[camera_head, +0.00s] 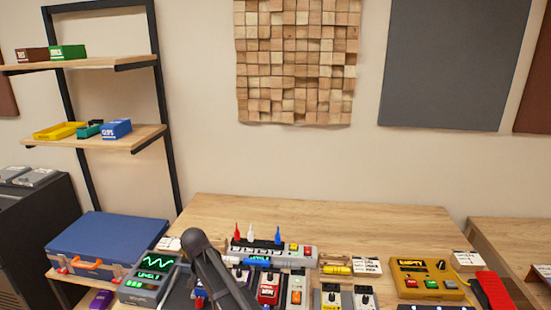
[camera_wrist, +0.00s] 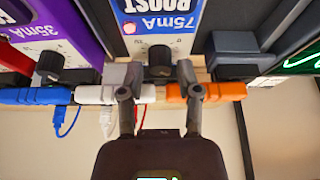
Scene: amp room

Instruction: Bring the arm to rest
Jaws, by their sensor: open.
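My arm (camera_head: 215,270) reaches over the front of the wooden table in the head view, dark and angled down toward the right; its gripper end is not clearly seen there. In the wrist view my gripper (camera_wrist: 158,82) is open, with nothing held between its fingertips. The fingertips are close to a row of plugs: a white plug (camera_wrist: 95,95) by the left finger and an orange plug (camera_wrist: 215,91) by the right finger. I cannot tell whether they touch. A blue-labelled BOOST pedal (camera_wrist: 160,20) appears upside down beyond the fingers, with a dark knob (camera_wrist: 160,58).
Several pedals crowd the table (camera_head: 350,220), including a yellow one (camera_head: 425,278) and a red one (camera_head: 268,288). A power strip (camera_head: 290,253) with coloured plugs stands behind. A blue case (camera_head: 110,238) and shelves (camera_head: 95,63) are left. The table's back is clear.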

